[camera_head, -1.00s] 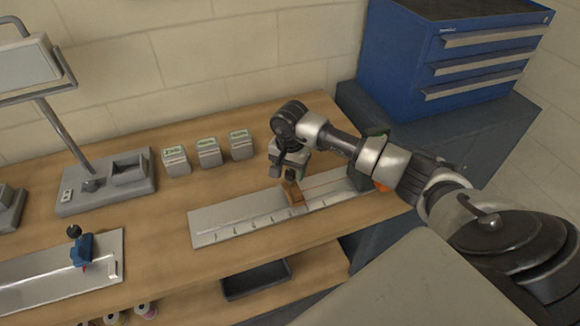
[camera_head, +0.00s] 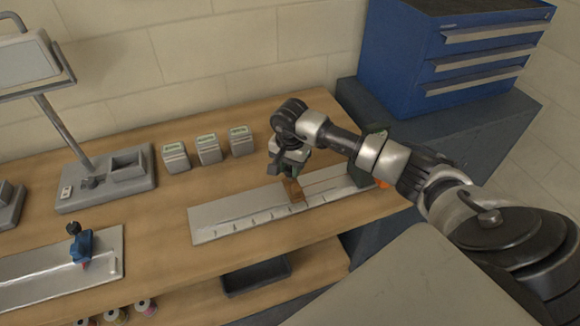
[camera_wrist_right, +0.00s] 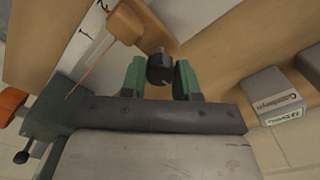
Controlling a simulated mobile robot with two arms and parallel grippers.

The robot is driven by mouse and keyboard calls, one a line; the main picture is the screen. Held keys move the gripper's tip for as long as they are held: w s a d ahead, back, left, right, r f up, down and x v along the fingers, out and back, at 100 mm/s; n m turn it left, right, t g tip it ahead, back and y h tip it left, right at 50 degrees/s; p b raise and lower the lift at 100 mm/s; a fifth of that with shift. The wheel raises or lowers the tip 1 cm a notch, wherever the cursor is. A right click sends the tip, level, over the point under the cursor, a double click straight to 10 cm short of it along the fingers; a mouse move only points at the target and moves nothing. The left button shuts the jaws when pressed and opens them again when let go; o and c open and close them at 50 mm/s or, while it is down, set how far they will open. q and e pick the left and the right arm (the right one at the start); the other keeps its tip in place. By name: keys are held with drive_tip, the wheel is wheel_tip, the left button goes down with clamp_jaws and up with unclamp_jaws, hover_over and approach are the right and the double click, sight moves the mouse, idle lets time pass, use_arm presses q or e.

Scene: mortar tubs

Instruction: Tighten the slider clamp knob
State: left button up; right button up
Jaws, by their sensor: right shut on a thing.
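A white ruled plate (camera_head: 225,217) lies on the wooden bench, and a brown slider block (camera_head: 294,191) sits across it. My right gripper (camera_head: 291,170) reaches down at the slider from above. In the right wrist view, its green fingers stand on either side of a small black clamp knob (camera_wrist_right: 160,69) and are shut on it. The knob sits on a short metal stem beside the brown slider (camera_wrist_right: 124,22). In the head view the gripper hides the knob. My left gripper is not in view.
Several small grey boxes (camera_head: 208,151) stand behind the plate. To the left are a grey stand (camera_head: 107,183) and a second plate (camera_head: 40,278) with a blue slider (camera_head: 82,247). A blue drawer cabinet (camera_head: 455,55) stands at the back right. A dark tray (camera_head: 256,277) sits below the bench top.

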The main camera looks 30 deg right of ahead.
drive_tip(key=m+b, duration=0.2)
drive_tip(key=m, duration=0.1)
drive_tip(key=shift+f+m+b, duration=0.15)
drive_tip(key=shift+m+b, duration=0.15)
drive_tip(key=shift+b, duration=0.05)
drive_tip(key=m+b, duration=0.2)
drive_tip(key=m, duration=0.2)
drive_tip(key=shift+m, duration=0.3)
drive_tip(key=m+b, duration=0.2)
drive_tip(key=m, duration=0.2)
drive_tip(key=shift+r+m+b, duration=0.2)
drive_tip(key=shift+m+b, duration=0.6)
drive_tip(key=shift+m, duration=1.7)
drive_tip(key=o, duration=0.9)
drive_tip(key=shift+o, duration=0.2)
